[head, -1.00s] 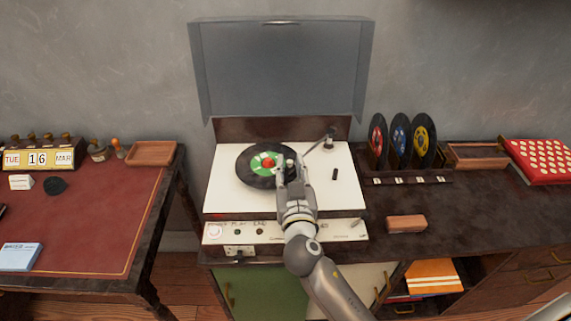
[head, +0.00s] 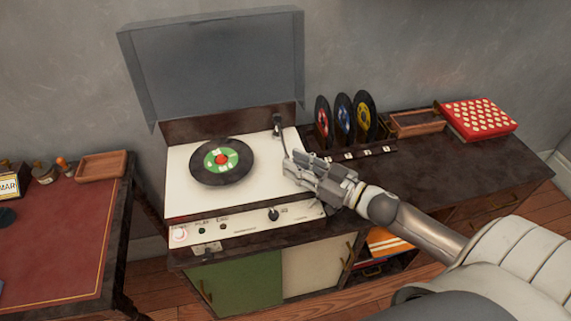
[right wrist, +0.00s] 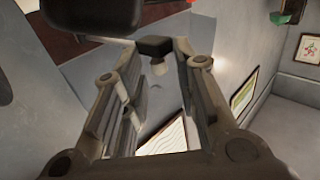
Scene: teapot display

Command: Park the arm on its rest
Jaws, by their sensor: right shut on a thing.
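The record player's white deck (head: 190,198) stands on the dark cabinet with its lid up. A black record with a green label (head: 222,161) lies on it. The thin tonearm (head: 283,139) runs from its pivot at the deck's back right down to my right gripper (head: 290,162). That gripper is shut on the tonearm's front end, right of the record and clear of it. In the right wrist view a small dark block (right wrist: 155,47) shows between the fingertips. No rest post shows now; my gripper covers that part of the deck. My left gripper is out of view.
The raised grey lid (head: 215,70) stands behind the deck. Upright records (head: 343,121) in a rack stand close to the right of my gripper. Beyond are a wooden tray (head: 418,123) and a red box (head: 476,119). A red-topped desk (head: 60,230) is at left.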

